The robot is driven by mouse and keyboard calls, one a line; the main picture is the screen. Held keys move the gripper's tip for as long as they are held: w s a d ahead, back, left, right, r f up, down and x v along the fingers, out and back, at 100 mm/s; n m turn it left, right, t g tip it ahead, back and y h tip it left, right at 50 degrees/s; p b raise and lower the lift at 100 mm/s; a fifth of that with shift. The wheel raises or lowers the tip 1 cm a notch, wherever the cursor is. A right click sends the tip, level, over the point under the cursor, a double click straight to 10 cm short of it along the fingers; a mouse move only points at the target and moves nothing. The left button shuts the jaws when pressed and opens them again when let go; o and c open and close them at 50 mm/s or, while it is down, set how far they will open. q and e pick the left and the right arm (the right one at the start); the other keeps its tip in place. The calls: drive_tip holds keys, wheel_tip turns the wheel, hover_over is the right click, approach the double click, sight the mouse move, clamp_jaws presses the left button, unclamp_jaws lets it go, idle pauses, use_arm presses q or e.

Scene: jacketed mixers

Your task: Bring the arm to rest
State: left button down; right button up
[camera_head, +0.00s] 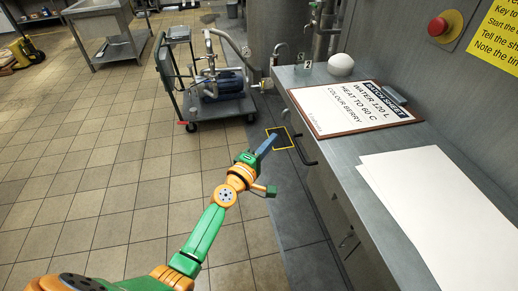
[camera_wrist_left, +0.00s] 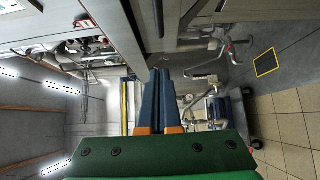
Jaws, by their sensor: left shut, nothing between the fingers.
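My left arm (camera_head: 207,232) reaches up from the bottom left of the head view, in green and orange. My left gripper (camera_head: 270,140) is at its end, in the air over the floor just left of the steel counter. Its blue fingers are together with nothing between them. In the left wrist view the two fingers (camera_wrist_left: 160,75) lie side by side and point away from the camera. No part of my right gripper shows.
The steel counter (camera_head: 347,153) on the right holds a batch sheet board (camera_head: 350,106), blank white sheets (camera_head: 435,205) and a white rounded object (camera_head: 341,64). A black handle (camera_head: 304,150) sticks out from its front. A pump cart (camera_head: 215,109) stands beyond. Tiled floor (camera_head: 90,170) at left is clear.

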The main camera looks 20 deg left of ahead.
use_arm(q)
drive_tip(key=s+a, duration=0.1)
drive_tip(key=s, duration=0.4)
drive_tip(key=s+f+m+g+y, duration=0.1)
drive_tip(key=s+f+m+g, duration=0.55)
drive_tip(key=f, duration=0.85)
drive_tip(key=s+f+m+g+y, duration=0.1)
drive_tip(key=s+f+m+g, duration=0.2)
drive_tip(key=s+f, duration=0.85)
drive_tip(key=s+a+f+m+g, duration=0.1)
drive_tip(key=s+f+m+g, duration=0.2)
drive_tip(key=s+f, duration=0.4)
drive_tip(key=s+a+f+m+g+y, duration=0.1)
drive_tip(key=s+f+m+g, duration=0.3)
drive_tip(key=s, duration=1.2)
wheel_tip(320, 180, down, 3)
drive_tip(key=shift+s+a+m, duration=0.25)
drive_tip(key=shift+m, duration=0.7)
